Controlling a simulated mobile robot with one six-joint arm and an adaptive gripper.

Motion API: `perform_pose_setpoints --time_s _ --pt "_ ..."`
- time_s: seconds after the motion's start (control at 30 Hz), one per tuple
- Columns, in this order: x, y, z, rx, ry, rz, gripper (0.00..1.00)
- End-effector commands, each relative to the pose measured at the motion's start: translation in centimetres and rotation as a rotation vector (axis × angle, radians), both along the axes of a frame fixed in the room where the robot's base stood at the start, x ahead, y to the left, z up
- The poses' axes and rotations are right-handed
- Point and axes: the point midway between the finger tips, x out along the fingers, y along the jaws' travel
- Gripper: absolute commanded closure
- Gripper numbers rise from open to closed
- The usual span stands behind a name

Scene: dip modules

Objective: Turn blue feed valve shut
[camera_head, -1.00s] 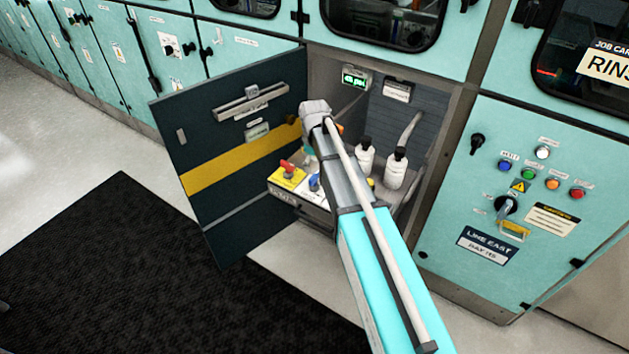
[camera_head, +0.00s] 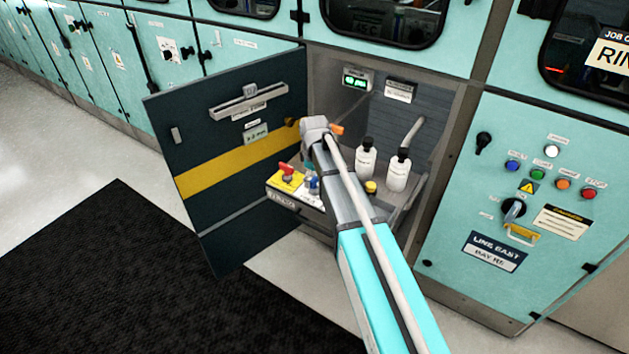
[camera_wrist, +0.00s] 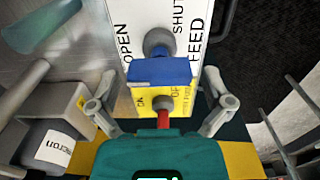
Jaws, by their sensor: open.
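The blue feed valve handle (camera_wrist: 161,70) is centred in the wrist view, on a grey hub on a white plate (camera_wrist: 140,15) lettered OPEN, SHUT and FEED. Its blue block lies crosswise between the fingers' lines, slightly beyond the tips. My gripper (camera_wrist: 160,106) is open and empty, one finger on each side. I see no contact with the handle. In the head view the blue handle (camera_head: 313,183) shows on the shelf panel, just below my wrist, and the gripper is mostly hidden by the arm.
A red handle (camera_head: 288,169) on a yellow plate sits beside the blue one; it also shows in the wrist view (camera_wrist: 164,118). Two white bottles (camera_head: 398,172) and a yellow cap (camera_head: 371,187) stand to the right. The open dark cabinet door (camera_head: 222,130) flanks the left.

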Motion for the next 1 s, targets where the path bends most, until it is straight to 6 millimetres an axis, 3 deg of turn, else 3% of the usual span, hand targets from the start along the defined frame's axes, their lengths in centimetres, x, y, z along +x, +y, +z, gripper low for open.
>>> perform_pose_setpoints --time_s 0.27,0.63,1.0 --pt "0.00 0.01 0.00 0.000 0.000 0.000 0.00" --pt "-0.02 0.03 0.00 0.000 0.000 0.000 0.68" --pt "-0.04 0.06 -0.01 0.001 0.001 -0.043 0.68"
